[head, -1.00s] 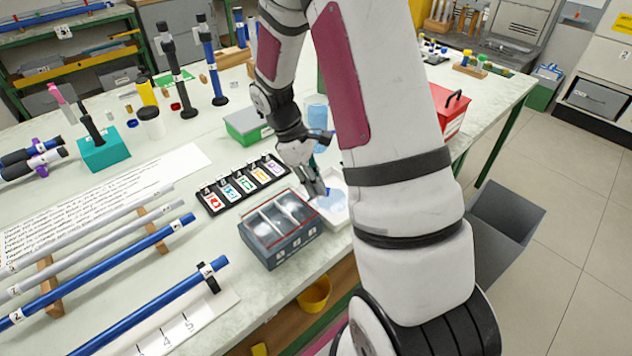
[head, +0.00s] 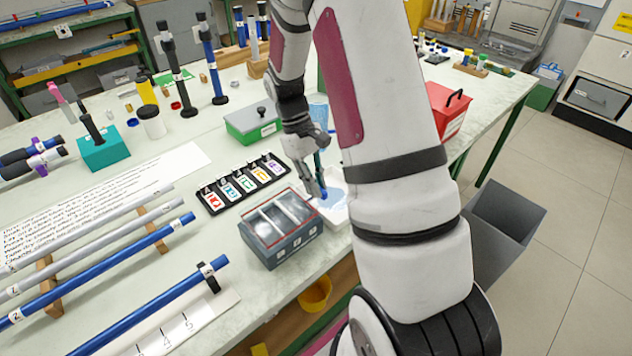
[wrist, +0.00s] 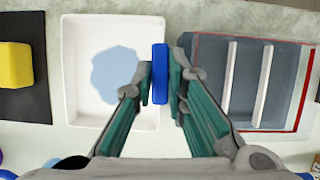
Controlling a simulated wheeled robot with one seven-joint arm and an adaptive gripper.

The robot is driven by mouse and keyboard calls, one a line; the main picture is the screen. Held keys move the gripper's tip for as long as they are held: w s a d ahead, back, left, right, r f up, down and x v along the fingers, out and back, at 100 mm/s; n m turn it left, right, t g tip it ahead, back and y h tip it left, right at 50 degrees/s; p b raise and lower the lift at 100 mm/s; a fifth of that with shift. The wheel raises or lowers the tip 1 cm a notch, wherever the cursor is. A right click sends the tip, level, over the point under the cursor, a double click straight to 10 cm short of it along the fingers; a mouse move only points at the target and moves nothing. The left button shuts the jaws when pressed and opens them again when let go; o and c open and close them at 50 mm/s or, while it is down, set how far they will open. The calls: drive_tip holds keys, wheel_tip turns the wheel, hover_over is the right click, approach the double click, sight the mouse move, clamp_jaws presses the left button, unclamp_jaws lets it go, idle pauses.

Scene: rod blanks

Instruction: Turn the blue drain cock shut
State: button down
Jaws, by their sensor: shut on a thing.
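In the wrist view my gripper (wrist: 160,85) is shut on the blue drain cock (wrist: 160,70), a narrow blue bar standing lengthwise between the two fingers. Below it is a white tray (wrist: 72,70) with a light blue puddle (wrist: 117,75); the cock shows over the tray's right edge. In the head view my gripper (head: 317,185) is low over the white tray (head: 341,215), and the blue cock is a small patch at the fingertips. The cock's body and outlet are hidden behind my gripper and arm.
A grey compartment box (head: 285,250) with a red-edged lid stands close beside the tray. A black rack of numbered cards (head: 243,182) and a green-and-grey box (head: 252,122) are nearby. A yellow sponge (wrist: 15,65) lies on a dark mat left of the tray.

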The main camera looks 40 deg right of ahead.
drive_tip(key=shift+m, duration=0.4)
drive_tip(key=c, duration=1.9)
unclamp_jaws()
drive_tip(key=v, duration=1.2)
drive_tip(key=shift+d, duration=0.15)
